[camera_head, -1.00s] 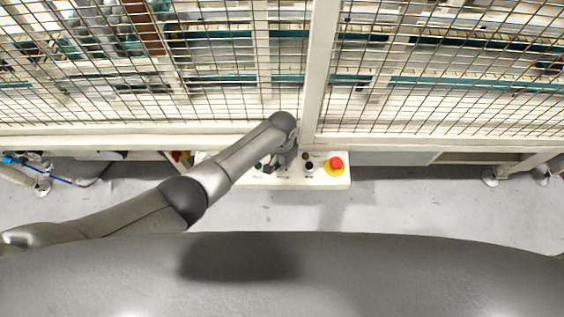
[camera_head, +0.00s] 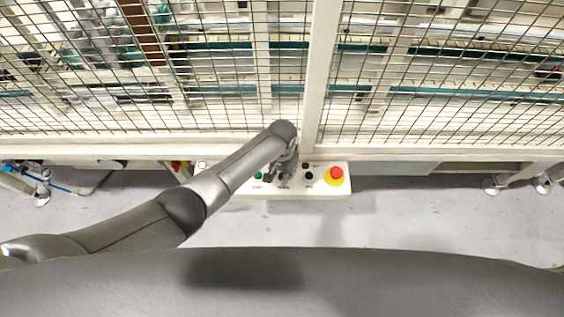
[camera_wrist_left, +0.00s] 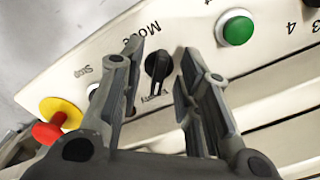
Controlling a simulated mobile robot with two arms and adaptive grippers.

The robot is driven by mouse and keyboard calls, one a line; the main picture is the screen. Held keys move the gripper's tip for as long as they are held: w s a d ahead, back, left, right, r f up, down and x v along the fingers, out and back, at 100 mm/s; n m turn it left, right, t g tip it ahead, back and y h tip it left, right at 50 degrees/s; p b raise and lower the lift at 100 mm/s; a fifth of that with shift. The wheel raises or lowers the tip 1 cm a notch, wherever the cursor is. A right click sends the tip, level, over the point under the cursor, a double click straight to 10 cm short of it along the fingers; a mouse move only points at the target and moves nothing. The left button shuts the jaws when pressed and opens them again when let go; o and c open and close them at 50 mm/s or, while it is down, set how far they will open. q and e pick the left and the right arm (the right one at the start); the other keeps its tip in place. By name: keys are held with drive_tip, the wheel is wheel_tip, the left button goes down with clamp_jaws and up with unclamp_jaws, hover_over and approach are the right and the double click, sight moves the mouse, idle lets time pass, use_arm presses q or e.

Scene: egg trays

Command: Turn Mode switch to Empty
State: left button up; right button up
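The Mode switch (camera_wrist_left: 158,66) is a black rotary knob on the white control panel (camera_head: 325,190). In the left wrist view, the word Mode shows beside it; a second label near the knob is too blurred and covered to read. My left gripper (camera_wrist_left: 161,50) is open, with one finger on each side of the knob. Gaps show between the fingers and the knob. In the head view, my left gripper (camera_head: 283,166) is over the panel and hides the switch. My right gripper is in neither view.
A green button (camera_wrist_left: 236,28) sits to the right of the knob in the left wrist view. A red emergency stop (camera_head: 336,173) on a yellow base is at the panel's right end. A black button (camera_head: 309,176) is beside it. Wire mesh fencing (camera_head: 440,80) stands behind.

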use_arm(q)
wheel_tip(320, 180, up, 11)
drive_tip(key=shift+r, duration=0.15)
idle(0.4)
idle(0.4)
